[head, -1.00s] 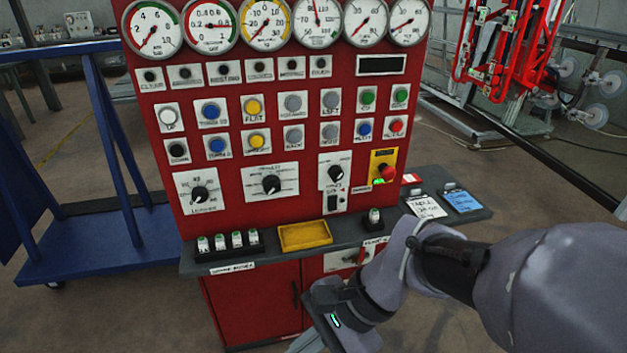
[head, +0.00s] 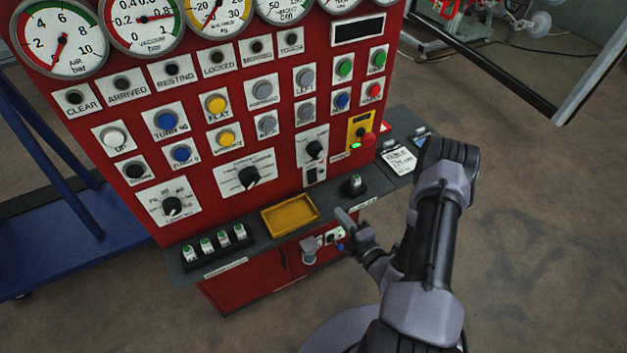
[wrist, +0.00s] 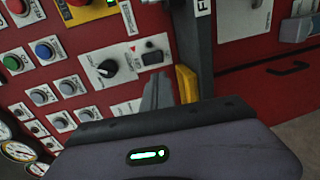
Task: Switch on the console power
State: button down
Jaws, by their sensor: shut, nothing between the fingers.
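The red console (head: 290,105) fills the middle of the head view, with gauges, lamps, buttons and dials. My gripper (head: 345,216) is shut and empty, in front of the shelf's front edge, right of the yellow tray (head: 290,213). A white plate (head: 333,236) with dark and red parts sits below the shelf, partly hidden by my gripper; its switch setting cannot be told. A black selector knob (head: 314,150) is above the shelf, with a small switch plate (head: 315,174) under it. In the wrist view, the grey fingers (wrist: 158,92) stand before the panel, near the yellow tray (wrist: 187,84).
A red stop button (head: 368,140) on a yellow plate has a green light beside it. A blue cart (head: 75,225) stands left. Floor at right is clear.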

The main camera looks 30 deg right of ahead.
aim_at(313, 181)
jog(key=w+b, duration=0.1)
jog(key=w, duration=0.3)
jog(key=w+f, duration=0.1)
jog(key=w, duration=0.4)
jog(key=w+f+b, duration=0.1)
jog(key=w, duration=0.4)
jog(key=shift+a+b, duration=0.3)
jog(key=shift+b, duration=0.05)
